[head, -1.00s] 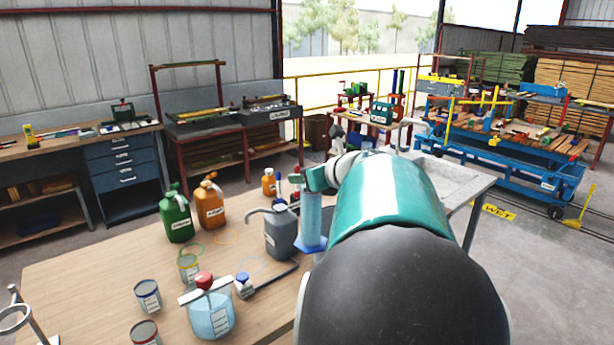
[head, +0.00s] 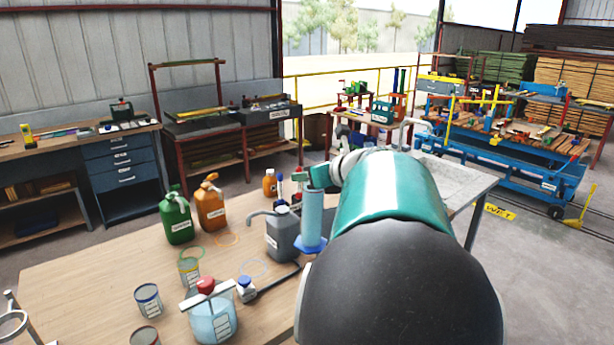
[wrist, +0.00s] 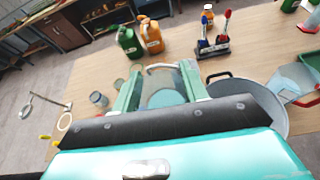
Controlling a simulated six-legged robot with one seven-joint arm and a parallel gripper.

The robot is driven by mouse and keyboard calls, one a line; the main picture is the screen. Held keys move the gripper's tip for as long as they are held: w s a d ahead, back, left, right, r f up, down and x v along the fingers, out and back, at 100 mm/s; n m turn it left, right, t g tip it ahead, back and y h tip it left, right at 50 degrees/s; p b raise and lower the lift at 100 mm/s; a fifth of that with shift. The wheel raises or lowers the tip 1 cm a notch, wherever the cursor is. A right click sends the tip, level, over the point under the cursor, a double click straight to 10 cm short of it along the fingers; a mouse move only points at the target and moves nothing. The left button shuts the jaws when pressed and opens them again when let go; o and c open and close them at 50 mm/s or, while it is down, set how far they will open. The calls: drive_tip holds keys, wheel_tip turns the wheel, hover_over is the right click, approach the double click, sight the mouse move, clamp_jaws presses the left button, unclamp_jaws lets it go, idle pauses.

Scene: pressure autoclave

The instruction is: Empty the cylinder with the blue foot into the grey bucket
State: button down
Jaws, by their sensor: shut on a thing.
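The clear blue-tinted cylinder (head: 312,213) stands upright in the head view, with its blue foot (head: 311,245) at its lower end. My gripper (head: 310,181) is shut on the cylinder near its top. In the wrist view the cylinder (wrist: 166,97) is between the two green fingers. I cannot tell whether its foot touches the table. The grey bucket (wrist: 272,100) is at the right in the wrist view, wide and round, partly covered by my gripper body. In the head view my arm hides the bucket.
A grey jerrycan (head: 284,236) stands close left of the cylinder. Green (head: 176,219) and orange (head: 211,207) jerrycans are further left. A jug with a red cap (head: 212,316) and several cans stand at the front. The table's left part is mostly clear.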

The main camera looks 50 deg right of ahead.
drive_tip(key=d+f+m+t+y, duration=0.1)
drive_tip(key=d+f+m+y, duration=0.4)
drive_tip(key=m, duration=0.3)
drive_tip(key=shift+s+d+f+y, duration=0.25)
drive_tip(key=shift+d+y, duration=0.05)
drive_tip(key=shift+d, duration=0.35)
idle(1.5)
drive_tip(key=shift+d+f+m+y, duration=0.15)
drive_tip(key=shift+f+m+y, duration=0.3)
drive_tip(key=shift+f, duration=0.6)
drive_tip(key=shift+d+f+m+t+y, duration=0.2)
drive_tip(key=shift+f+m, duration=0.3)
drive_tip(key=shift+f, duration=0.5)
drive_tip(key=shift+d+f+m+t+y, duration=0.1)
drive_tip(key=shift+f+m+t+y, duration=0.15)
drive_tip(key=shift+f+m, duration=0.5)
drive_tip(key=shift+d+f+m+t+y, duration=0.1)
drive_tip(key=shift+f+m+t+y, duration=0.15)
drive_tip(key=shift+f, duration=0.95)
drive_tip(key=shift+d+f+m+t+y, duration=0.1)
drive_tip(key=shift+d+m+t+y, duration=0.15)
drive_tip(key=shift+m, duration=0.45)
drive_tip(key=shift+d+m+t, duration=0.1)
drive_tip(key=shift+m+t, duration=0.25)
drive_tip(key=shift+m, duration=0.3)
